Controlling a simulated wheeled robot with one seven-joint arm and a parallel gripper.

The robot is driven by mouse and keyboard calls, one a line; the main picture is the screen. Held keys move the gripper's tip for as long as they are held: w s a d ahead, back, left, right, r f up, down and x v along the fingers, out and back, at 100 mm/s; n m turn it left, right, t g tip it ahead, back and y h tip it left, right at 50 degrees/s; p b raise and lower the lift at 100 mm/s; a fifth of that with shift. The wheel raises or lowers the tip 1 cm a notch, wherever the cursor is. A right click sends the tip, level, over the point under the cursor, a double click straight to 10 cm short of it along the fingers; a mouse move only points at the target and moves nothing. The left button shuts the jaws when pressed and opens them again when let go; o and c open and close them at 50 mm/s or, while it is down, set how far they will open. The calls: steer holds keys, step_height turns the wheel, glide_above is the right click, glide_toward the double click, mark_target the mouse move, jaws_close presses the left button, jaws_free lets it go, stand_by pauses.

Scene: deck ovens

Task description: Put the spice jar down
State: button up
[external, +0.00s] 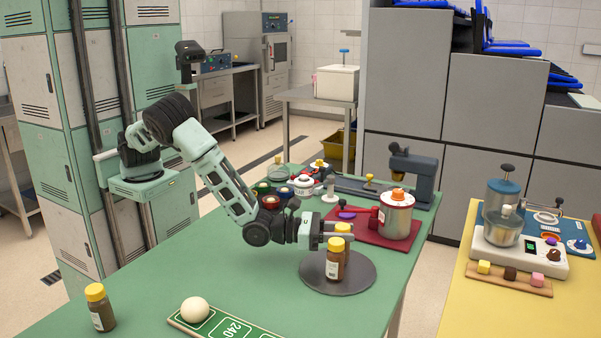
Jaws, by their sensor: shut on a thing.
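Two brown spice jars with yellow caps are close together at the dark grey round plate (358,279). The front spice jar (334,268) has a white label and looks upright on the plate. The rear spice jar (343,228) is partly hidden behind it and my fingers. My gripper (336,236) reaches in from the left at cap height and is shut on a jar, seemingly the rear one. Whether the held jar's base touches the plate is hidden. A third spice jar (100,308) stands upright at the front left of the green table.
A pale ball (195,310) sits on a green numbered board (230,327) at the front. Several small jars cluster further back. Green tabletop left of the plate is clear.

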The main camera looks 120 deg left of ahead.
steer(key=o, duration=0.8)
steer(key=shift+c, duration=0.2)
steer(key=shift+r, duration=0.1)
steer(key=v, duration=1.2)
steer(key=shift+d+b, duration=0.1)
steer(key=shift+b, duration=0.25)
